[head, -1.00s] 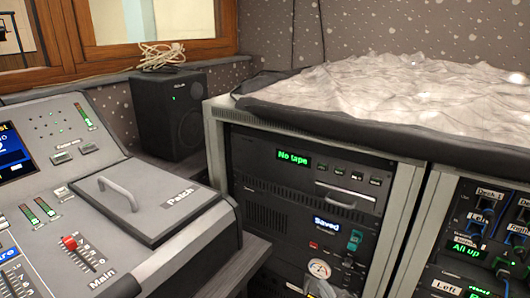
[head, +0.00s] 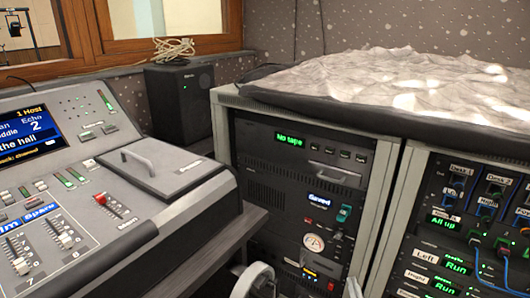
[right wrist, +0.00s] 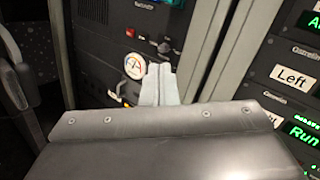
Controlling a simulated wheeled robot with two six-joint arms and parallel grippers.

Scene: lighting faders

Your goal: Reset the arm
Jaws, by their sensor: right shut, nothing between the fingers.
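My right gripper shows in the right wrist view (right wrist: 160,84), with its two pale fingers pressed together and nothing between them. In the head view only a pale tip of the right gripper (head: 354,288) shows at the bottom edge, below and right of the same sticker (head: 313,243). My left gripper is not in view.
The mixing desk (head: 165,205) with a red fader (head: 101,198) fills the left. The rack (head: 391,200) shows "No tape" and "Saved"; a patch panel (head: 465,262) stands at right. A crumpled pale sheet (head: 400,85) covers the top. A speaker (head: 180,95) stands behind.

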